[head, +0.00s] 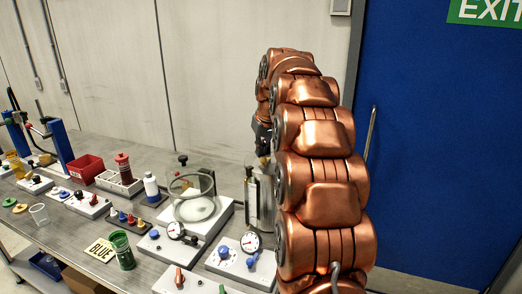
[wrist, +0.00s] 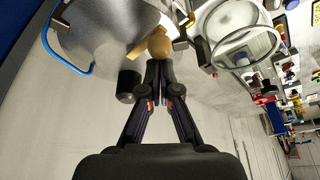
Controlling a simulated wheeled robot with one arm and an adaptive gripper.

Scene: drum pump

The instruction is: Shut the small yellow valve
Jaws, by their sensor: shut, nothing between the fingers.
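In the wrist view my gripper (wrist: 160,70) is shut and empty, its fingertips close together. Just beyond the tips is a rounded tan knob (wrist: 159,43); I cannot tell whether the tips touch it. Beside the knob, to the left, a small yellow-tan lever (wrist: 142,48) sticks out, which looks like the yellow valve's handle. Both lie in front of a large grey rounded body (wrist: 100,28), probably the drum. In the head view my copper arm hides the gripper and the valve.
A black cylinder (wrist: 128,86) is left of the fingers. A glass vessel (head: 192,190) stands left of my arm, with gauge boxes (head: 240,258) nearer. The bench holds a red bin (head: 86,167) and bottles. A blue door (head: 430,150) is at right.

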